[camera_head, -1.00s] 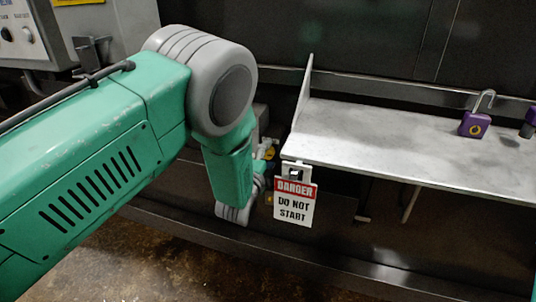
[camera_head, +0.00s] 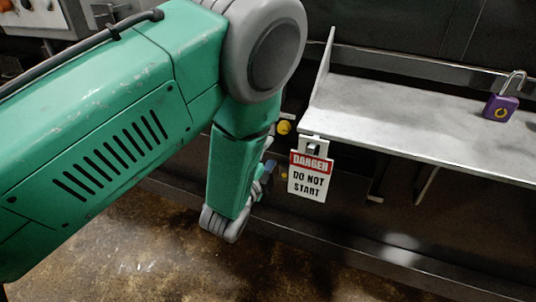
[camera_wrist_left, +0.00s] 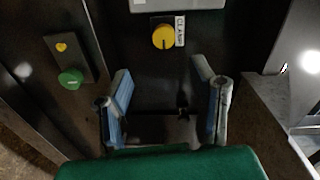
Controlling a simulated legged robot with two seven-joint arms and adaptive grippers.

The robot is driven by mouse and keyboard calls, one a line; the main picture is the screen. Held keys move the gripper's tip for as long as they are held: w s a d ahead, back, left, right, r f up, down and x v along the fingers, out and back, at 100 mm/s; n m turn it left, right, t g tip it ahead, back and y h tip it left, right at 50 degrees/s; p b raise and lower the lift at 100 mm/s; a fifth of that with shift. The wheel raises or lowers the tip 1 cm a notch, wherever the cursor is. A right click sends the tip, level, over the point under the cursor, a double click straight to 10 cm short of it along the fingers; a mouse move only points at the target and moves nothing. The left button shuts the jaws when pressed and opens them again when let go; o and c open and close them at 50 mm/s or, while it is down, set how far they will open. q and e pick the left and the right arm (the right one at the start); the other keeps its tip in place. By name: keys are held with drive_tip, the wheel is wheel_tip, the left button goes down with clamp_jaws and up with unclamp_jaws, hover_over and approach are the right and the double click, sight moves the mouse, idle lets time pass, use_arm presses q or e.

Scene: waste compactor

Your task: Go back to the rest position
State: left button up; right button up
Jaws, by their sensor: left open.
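My left arm comes in from the left in the head view, bent down at its grey joint. My left gripper (camera_head: 266,180) is mostly hidden behind its green forearm, left of the shelf's front corner. In the left wrist view the left gripper (camera_wrist_left: 165,100) is open, its two blue-grey fingers spread with nothing between them. Beyond the fingers is a dark panel with a yellow knob (camera_wrist_left: 163,37) beside a label. A green button (camera_wrist_left: 70,79) is on a plate to the left. My right gripper is in neither view.
A grey metal shelf (camera_head: 420,118) lies to the right of the arm. A "DANGER DO NOT START" tag (camera_head: 310,177) hangs at its front left corner, close to the gripper. A purple padlock (camera_head: 500,108) stands on the shelf. The floor (camera_head: 150,250) below the arm is clear.

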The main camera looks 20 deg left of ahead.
use_arm(q)
drive_tip(key=shift+s, duration=0.15)
idle(0.3)
drive_tip(key=s+a+f+n+g+y, duration=0.1)
drive_tip(key=s+a+f+n+g, duration=0.25)
drive_tip(key=s+f, duration=0.35)
drive_tip(key=s+a+f+n+g, duration=0.3)
drive_tip(key=s+f+n+g, duration=0.25)
drive_tip(key=f, duration=0.25)
drive_tip(key=s+a+f+n+g, duration=0.1)
drive_tip(key=s+f+n+g, duration=0.1)
drive_tip(key=s, duration=0.9)
drive_tip(key=s+f+n+g, duration=0.3)
drive_tip(key=s+n+g, duration=0.2)
drive_tip(key=s, duration=0.6)
drive_tip(key=shift+s+a+f+g, duration=0.2)
drive_tip(key=shift+s+a+g, duration=0.2)
drive_tip(key=shift+g, duration=0.1)
